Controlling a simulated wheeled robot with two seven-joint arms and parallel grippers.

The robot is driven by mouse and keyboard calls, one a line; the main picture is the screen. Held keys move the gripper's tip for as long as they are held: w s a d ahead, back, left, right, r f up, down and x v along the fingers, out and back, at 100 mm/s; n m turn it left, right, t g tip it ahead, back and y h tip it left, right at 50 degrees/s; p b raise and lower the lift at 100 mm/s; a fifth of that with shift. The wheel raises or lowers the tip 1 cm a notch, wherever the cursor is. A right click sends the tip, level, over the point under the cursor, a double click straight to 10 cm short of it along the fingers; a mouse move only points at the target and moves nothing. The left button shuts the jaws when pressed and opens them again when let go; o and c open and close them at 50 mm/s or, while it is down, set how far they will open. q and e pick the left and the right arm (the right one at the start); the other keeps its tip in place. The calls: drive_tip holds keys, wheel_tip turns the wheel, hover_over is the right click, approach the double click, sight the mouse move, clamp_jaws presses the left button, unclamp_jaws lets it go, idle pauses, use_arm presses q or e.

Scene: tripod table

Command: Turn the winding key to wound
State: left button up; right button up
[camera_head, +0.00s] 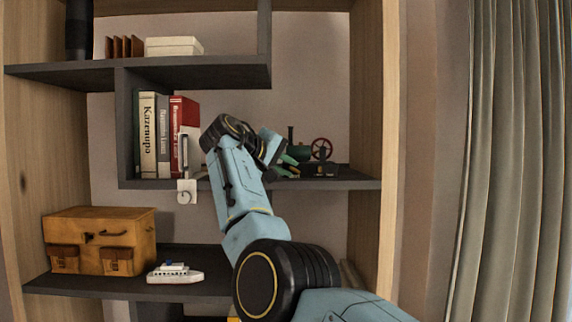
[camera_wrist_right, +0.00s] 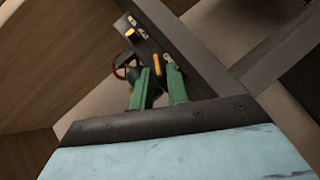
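A small model engine with a dark green body (camera_head: 298,151) and a red spoked wheel (camera_head: 321,148) stands on the middle shelf at the right in the head view. I cannot make out for certain which part is the winding key. My right gripper (camera_head: 284,168) reaches in from the front, just left of the engine. In the right wrist view its two green fingers (camera_wrist_right: 159,72) are apart. A small yellow brass-like piece (camera_wrist_right: 157,64) shows at the gap between the fingertips; I see no clear grip on it. My left gripper is out of view.
Books (camera_head: 163,135) stand left of my right arm on the middle shelf (camera_head: 345,181). A white tag (camera_head: 186,191) hangs at its front edge. Below are a brown case (camera_head: 100,240) and a white toy boat (camera_head: 174,274). An upright wooden side panel (camera_head: 369,110) closes the right.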

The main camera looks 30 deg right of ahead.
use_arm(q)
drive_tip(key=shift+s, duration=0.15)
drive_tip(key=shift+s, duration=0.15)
use_arm(e)
clamp_jaws()
